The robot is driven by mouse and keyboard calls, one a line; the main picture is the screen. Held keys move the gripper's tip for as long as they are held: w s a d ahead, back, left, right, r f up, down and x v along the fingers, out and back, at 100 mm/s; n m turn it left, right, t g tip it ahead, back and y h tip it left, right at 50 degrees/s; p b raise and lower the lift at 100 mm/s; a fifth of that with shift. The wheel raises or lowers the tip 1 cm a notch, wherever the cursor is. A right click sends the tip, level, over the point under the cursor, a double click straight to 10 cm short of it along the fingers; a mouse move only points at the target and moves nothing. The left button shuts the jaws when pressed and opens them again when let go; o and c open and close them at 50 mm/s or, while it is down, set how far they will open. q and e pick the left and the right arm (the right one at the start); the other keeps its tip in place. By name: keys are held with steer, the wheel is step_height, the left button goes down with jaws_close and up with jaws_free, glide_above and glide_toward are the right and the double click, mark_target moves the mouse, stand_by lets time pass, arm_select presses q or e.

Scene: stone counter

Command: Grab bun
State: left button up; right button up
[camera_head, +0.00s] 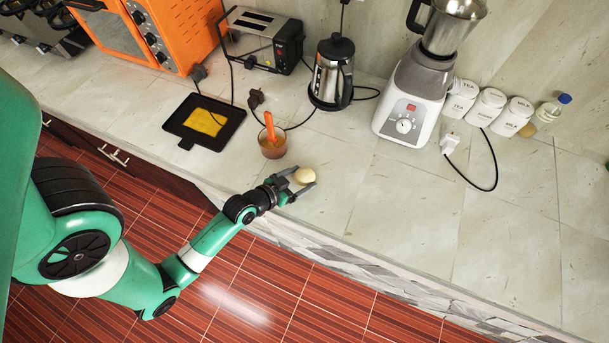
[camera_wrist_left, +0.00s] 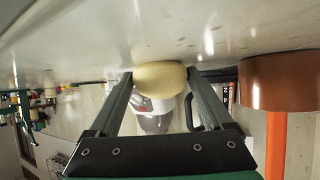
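A pale, round bun (camera_head: 304,175) lies on the stone counter near its front edge. My left gripper (camera_head: 300,182) is at the bun, with one finger on either side of it in the head view. In the left wrist view the bun (camera_wrist_left: 160,76) sits between the tips of the two spread fingers (camera_wrist_left: 160,84). The fingers look open; whether they touch the bun's sides I cannot tell. My right gripper is not in view.
A small brown bowl (camera_head: 272,146) with an orange handle stands just left of the bun. Behind are a black tray (camera_head: 204,122), a toaster (camera_head: 263,38), a kettle (camera_head: 331,75), a blender (camera_head: 412,100) and white jars (camera_head: 486,106). The counter to the right is clear.

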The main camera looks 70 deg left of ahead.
mark_target(301, 179)
arm_select(q)
steer(key=c, duration=0.7)
steer(key=shift+o, duration=0.2)
steer(key=shift+r, duration=0.1)
steer(key=shift+r, duration=0.25)
steer(key=r+p, duration=0.1)
steer(key=r, duration=0.1)
steer(key=r+p, duration=0.1)
steer(key=shift+s+d+r, duration=0.1)
steer(key=shift+d+r, duration=0.25)
steer(key=shift+d, duration=0.05)
steer(key=s+d+r+p, duration=0.3)
steer(key=d+r+p, duration=0.5)
steer(key=d+p, duration=0.4)
steer(key=shift+s+d+r+p, duration=0.2)
steer(key=shift+d+r+p, duration=0.1)
steer(key=shift+d, duration=0.1)
